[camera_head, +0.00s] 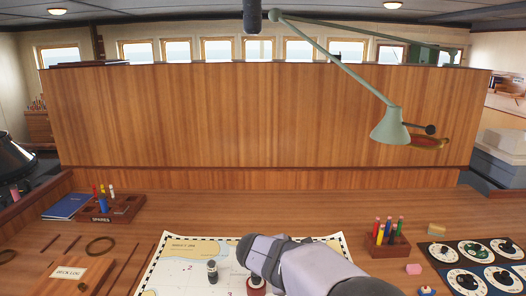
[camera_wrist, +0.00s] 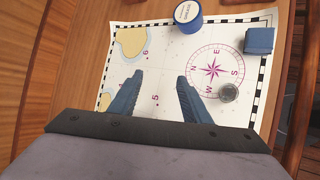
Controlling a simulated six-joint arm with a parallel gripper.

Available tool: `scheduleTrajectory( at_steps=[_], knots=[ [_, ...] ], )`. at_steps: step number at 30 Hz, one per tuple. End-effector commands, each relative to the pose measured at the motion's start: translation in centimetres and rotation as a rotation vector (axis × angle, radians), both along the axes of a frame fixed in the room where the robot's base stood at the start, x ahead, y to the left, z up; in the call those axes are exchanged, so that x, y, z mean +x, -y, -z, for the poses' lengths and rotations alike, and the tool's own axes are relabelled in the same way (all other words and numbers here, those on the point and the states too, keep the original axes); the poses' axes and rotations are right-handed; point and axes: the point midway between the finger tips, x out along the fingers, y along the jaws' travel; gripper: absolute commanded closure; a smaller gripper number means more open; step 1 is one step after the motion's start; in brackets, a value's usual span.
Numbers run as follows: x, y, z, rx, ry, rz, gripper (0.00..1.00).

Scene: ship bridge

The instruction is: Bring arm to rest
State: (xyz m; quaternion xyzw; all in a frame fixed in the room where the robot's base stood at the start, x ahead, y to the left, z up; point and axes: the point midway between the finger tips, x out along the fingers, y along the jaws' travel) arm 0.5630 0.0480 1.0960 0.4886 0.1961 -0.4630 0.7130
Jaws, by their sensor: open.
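My gripper (camera_wrist: 156,97) is open and empty over the chart in the wrist view, its two dark fingers apart with bare chart between them. In the head view my arm reaches over the chart from the lower right and hides part of it. The chart (camera_head: 168,270) lies flat on the wooden desk; it also shows in the wrist view (camera_wrist: 165,50) with a pink compass rose. A round blue container with a pale labelled top (camera_wrist: 187,14), a blue block (camera_wrist: 259,41) and a small grey round piece (camera_wrist: 228,92) are on the chart, apart from the fingers.
A green desk lamp (camera_head: 391,126) hangs over the right side. A spares tray (camera_head: 122,208), a blue book (camera_head: 65,206) and the deck log (camera_head: 75,274) lie at the left.

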Motion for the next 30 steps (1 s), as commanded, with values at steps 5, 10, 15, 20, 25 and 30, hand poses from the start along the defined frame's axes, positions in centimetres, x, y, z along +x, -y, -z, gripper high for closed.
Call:
scheduleTrajectory(
  at_steps=[5,10,15,20,25,30],
  knots=[
    [-6.1,6.1,2.4,0.344,0.042,0.419,0.57],
    [-13.2,7.1,6.6,0.535,0.016,0.735,0.57],
    [-20.8,6.6,10.3,0.688,-0.018,1.070,0.57],
    [-25.8,5.6,12.5,0.779,-0.034,1.316,0.57],
    [-28.0,4.9,13.4,0.819,-0.038,1.436,0.57],
    [-28.3,4.8,13.5,0.824,-0.039,1.452,0.57]
  ],
)
